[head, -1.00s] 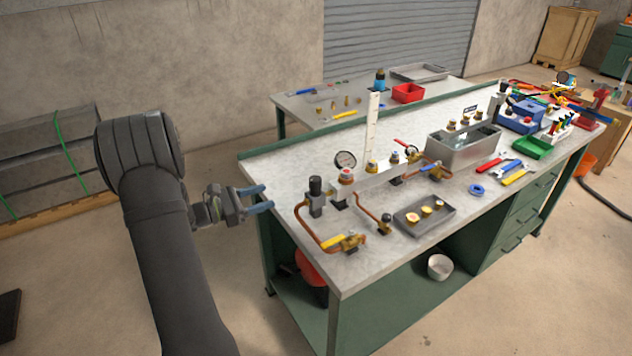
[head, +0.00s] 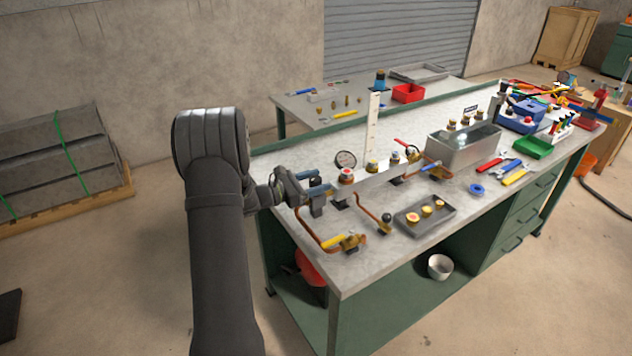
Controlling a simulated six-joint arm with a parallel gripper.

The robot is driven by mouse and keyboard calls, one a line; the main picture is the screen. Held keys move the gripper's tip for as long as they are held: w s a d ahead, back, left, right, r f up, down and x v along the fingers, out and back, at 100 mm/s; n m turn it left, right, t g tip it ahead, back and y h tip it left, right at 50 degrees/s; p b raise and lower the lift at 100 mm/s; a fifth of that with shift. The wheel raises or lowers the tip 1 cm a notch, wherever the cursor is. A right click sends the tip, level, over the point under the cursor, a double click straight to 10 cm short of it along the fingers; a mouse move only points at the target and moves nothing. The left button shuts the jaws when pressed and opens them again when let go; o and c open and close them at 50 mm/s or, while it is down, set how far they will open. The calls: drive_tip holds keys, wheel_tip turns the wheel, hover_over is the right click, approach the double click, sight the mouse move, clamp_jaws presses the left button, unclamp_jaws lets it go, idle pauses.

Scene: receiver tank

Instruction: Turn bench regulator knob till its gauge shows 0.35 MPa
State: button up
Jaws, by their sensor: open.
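The bench regulator (head: 317,209) stands at the near left end of the pipework on the bench. Its dark knob is mostly hidden behind my gripper. My gripper (head: 318,182) reaches in from the left with its blue-grey fingers at the height of the knob. The fingers are open, and I cannot tell whether they touch the knob.
Copper pipes with a yellow lever valve (head: 341,240) lie in front of the regulator. A grey tray (head: 425,222) with brass fittings is to the right. A tall white scale (head: 372,125) and a metal tank (head: 463,146) stand farther back.

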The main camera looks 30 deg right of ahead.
drive_tip(key=c, duration=1)
drive_tip(key=shift+m+g, duration=0.3)
drive_tip(key=shift+g, duration=0.2)
drive_tip(key=m+g+y, duration=0.2)
drive_tip(key=m+g, duration=0.2)
drive_tip(key=g, duration=0.2)
drive_tip(key=m+g+y, duration=0.4)
drive_tip(key=g, duration=0.1)
drive_tip(key=shift+m+g+y, duration=0.3)
drive_tip(key=shift+m+y, duration=0.1)
drive_tip(key=shift+y, duration=0.2)
drive_tip(key=o, duration=1)
